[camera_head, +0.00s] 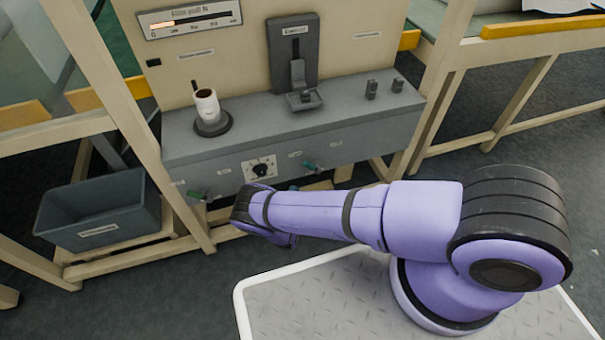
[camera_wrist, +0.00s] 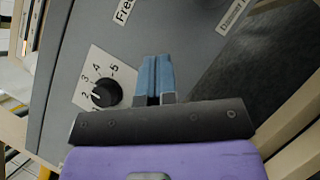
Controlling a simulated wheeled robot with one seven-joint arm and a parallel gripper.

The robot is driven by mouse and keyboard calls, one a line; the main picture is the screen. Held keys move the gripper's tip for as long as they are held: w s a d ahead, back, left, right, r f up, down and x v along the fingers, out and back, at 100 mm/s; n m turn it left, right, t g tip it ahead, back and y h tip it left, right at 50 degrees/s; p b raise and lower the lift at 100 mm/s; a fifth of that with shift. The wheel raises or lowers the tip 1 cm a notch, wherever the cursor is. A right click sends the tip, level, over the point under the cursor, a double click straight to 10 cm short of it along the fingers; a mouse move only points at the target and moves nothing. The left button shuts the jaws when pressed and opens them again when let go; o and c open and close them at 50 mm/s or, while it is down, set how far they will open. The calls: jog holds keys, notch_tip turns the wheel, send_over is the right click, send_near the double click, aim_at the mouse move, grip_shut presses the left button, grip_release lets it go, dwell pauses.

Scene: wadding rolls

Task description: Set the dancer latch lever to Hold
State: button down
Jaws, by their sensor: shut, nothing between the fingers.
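In the wrist view a label reading "Free" (camera_wrist: 122,10) is cut off at the top edge, and I cannot make out the lever there. My gripper (camera_wrist: 154,62) has its blue fingers shut together, empty, in front of the box face beside the dial.
A grey bin (camera_head: 98,210) stands at left.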

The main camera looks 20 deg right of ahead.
jog(key=w+d+r, duration=0.4)
jog(key=shift+w+d, duration=0.2)
jog(key=shift+d, duration=0.2)
jog(key=shift+r+m, duration=0.15)
jog(key=shift+m, duration=0.15)
